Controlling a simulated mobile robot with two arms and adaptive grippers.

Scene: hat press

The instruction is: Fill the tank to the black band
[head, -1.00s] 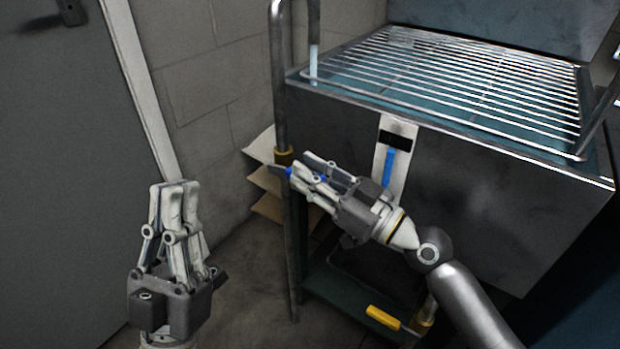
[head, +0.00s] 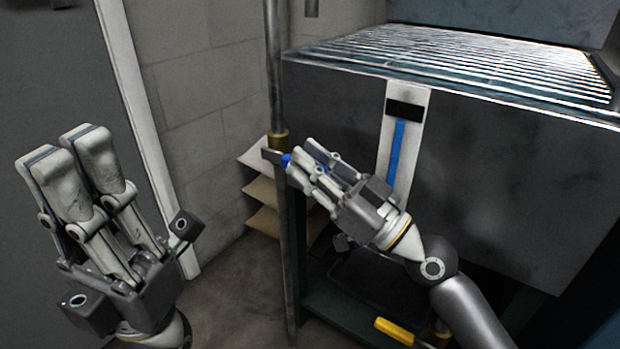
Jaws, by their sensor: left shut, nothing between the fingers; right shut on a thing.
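The tank (head: 480,190) is a dark grey metal box with a wire rack on top. On its front is a white gauge strip (head: 417,135) with a black band (head: 404,109) near its top. A blue column (head: 396,155) rises on the strip to about the band's lower edge; any small gap is too fine to tell. My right gripper (head: 300,165) is shut on a blue handle (head: 286,160) beside the upright pipe (head: 273,80); the fingers hide most of it. My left gripper (head: 65,150) is shut and empty at far left, away from the tank.
The wire rack (head: 470,60) covers the tank's top. A brass fitting (head: 278,140) sits on the pipe. Several pale shelves or sheets (head: 265,190) stand behind it by the wall. A yellow handle (head: 394,330) lies low, under the tank. Floor between my arms is clear.

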